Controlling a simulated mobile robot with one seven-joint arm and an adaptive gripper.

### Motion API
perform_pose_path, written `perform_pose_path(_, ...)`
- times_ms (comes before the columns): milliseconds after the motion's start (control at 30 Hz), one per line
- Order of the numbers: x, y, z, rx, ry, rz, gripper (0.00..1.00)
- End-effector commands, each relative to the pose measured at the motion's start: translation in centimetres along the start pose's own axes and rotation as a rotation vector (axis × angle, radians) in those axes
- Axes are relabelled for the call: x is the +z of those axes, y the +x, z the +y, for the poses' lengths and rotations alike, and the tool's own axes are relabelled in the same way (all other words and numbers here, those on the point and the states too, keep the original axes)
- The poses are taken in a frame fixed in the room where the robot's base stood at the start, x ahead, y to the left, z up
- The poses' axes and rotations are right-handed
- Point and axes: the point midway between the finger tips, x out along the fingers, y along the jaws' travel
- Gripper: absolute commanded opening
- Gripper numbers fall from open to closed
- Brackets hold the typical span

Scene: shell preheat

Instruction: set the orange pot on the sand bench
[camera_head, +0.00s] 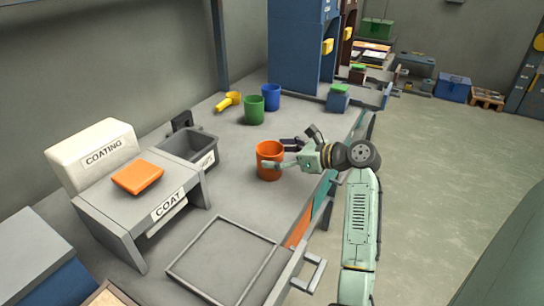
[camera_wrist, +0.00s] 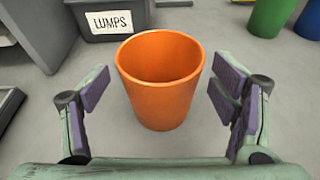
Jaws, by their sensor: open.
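The orange pot (camera_head: 269,163) stands upright and empty on the grey bench top (camera_head: 228,200). In the wrist view the orange pot (camera_wrist: 160,90) sits between the two fingers of my gripper (camera_wrist: 168,105). There is a clear gap on each side, and neither finger touches it. In the head view my gripper (camera_head: 278,155) reaches in from the right, level with the pot, its fingers open around it. I cannot tell which surface here is the sand bench.
A grey bin marked LUMPS (camera_wrist: 112,20) stands behind the pot. A green pot (camera_head: 254,110), a blue pot (camera_head: 271,97) and a yellow scoop (camera_head: 229,101) stand further back. A COAT stand with an orange block (camera_head: 138,177) is left. An empty framed area (camera_head: 222,262) lies in front.

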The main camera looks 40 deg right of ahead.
Motion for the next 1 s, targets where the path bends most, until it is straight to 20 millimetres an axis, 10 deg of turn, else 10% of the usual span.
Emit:
perform_pose_path(433, -0.1, -8.7, -0.1, -0.002, -0.001, 0.0, 0.8)
perform_pose_path(1000, 0.0, -9.8, 0.0, 0.0, 0.0, 0.0, 0.8)
